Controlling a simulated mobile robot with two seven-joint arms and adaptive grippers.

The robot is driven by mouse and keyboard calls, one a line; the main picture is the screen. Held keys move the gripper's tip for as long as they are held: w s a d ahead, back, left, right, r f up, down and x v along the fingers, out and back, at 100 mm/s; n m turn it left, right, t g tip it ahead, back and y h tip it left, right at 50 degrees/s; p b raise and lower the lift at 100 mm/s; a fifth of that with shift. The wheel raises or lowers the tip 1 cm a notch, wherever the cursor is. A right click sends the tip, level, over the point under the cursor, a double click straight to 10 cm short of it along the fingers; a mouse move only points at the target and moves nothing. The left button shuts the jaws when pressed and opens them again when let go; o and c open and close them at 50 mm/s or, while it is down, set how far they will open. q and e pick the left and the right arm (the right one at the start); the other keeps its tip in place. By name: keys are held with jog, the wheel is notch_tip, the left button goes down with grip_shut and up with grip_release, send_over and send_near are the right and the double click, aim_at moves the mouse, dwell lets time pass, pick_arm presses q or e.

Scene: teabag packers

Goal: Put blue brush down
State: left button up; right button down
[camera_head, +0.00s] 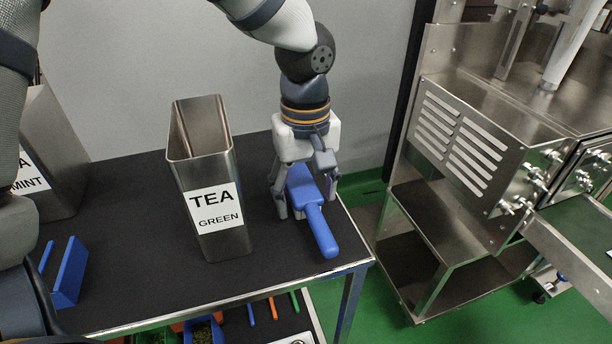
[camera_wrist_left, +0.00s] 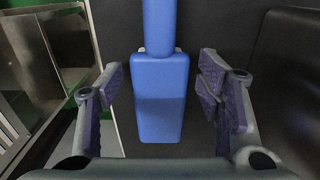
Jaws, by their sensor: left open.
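The blue brush (camera_head: 319,228) lies on the dark table top (camera_head: 130,213) near its right edge, with its handle toward the front edge. My left gripper (camera_head: 303,208) is above it, pointing down, with its fingers apart on either side of the brush. In the left wrist view the blue brush (camera_wrist_left: 160,90) lies between the open fingers of my left gripper (camera_wrist_left: 165,95), with a gap on both sides. Part of the brush head is hidden by the gripper in the head view. My right gripper does not show.
A metal bin labelled TEA GREEN (camera_head: 205,180) stands left of the brush. A TEA MINT bin (camera_head: 50,150) stands at the far left, with a blue dustpan-like piece (camera_head: 70,272) in front. A steel machine (camera_head: 470,150) stands to the right, across a green floor gap.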

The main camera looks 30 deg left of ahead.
aim_at(305, 193)
pick_arm(q)
notch_tip(305, 193, up, 11)
jog(key=shift+r, duration=0.2)
dwell(0.3)
